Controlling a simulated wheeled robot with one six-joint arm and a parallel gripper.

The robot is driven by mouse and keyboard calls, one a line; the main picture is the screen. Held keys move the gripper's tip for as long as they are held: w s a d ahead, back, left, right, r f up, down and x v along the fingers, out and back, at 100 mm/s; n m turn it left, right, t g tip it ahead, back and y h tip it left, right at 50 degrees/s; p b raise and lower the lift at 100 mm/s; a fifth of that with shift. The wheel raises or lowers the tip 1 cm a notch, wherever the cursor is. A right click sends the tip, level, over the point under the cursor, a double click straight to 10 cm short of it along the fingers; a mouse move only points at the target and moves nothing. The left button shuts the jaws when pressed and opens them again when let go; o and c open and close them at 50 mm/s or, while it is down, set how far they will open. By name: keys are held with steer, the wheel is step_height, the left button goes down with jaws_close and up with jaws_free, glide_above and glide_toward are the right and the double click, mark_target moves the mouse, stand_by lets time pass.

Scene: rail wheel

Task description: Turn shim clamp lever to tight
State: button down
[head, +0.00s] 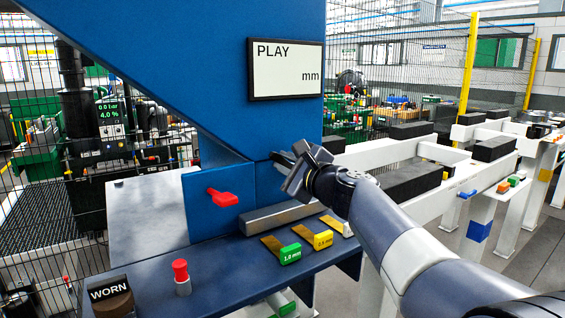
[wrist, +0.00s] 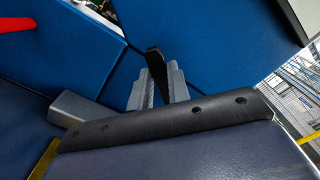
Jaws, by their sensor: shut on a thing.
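A black lever (wrist: 154,62) stands up between the two grey fingers of my gripper (wrist: 158,84) in the wrist view. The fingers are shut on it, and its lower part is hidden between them. I take it to be the shim clamp lever; no label or tight mark on it is readable. In the head view my gripper (head: 300,172) is at the right edge of the blue machine (head: 270,185), above the dark blue bench. Its body hides most of the lever there.
A red lever (head: 223,198) sits on a blue box left of my gripper. A grey bar (head: 272,217) and shims with green (head: 290,254) and yellow (head: 323,240) tags lie on the bench. A red knob (head: 181,271) and a WORN block (head: 110,297) are front left.

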steer(key=r+m+p, duration=0.1)
steer(key=d+m+p, duration=0.1)
steer(key=m, duration=0.1)
steer(key=shift+w+r, duration=0.35)
steer(key=m+p, duration=0.1)
steer(key=d+m, duration=0.1)
steer(key=shift+w+r+m+p, duration=0.3)
steer(key=shift+w+r+p, duration=0.1)
steer(key=m+p, duration=0.1)
steer(key=w+d+m+p, duration=0.1)
steer(key=m, duration=0.1)
steer(key=shift+d+r, duration=0.15)
steer(key=shift+d, duration=0.1)
steer(key=shift+w+d+m+p, duration=0.2)
steer(key=shift+d+m+p, duration=0.2)
steer(key=shift+m+p, duration=0.45)
steer(key=shift+m, duration=0.25)
steer(key=c, duration=1.3)
jaws_free()
steer(key=shift+c, duration=0.2)
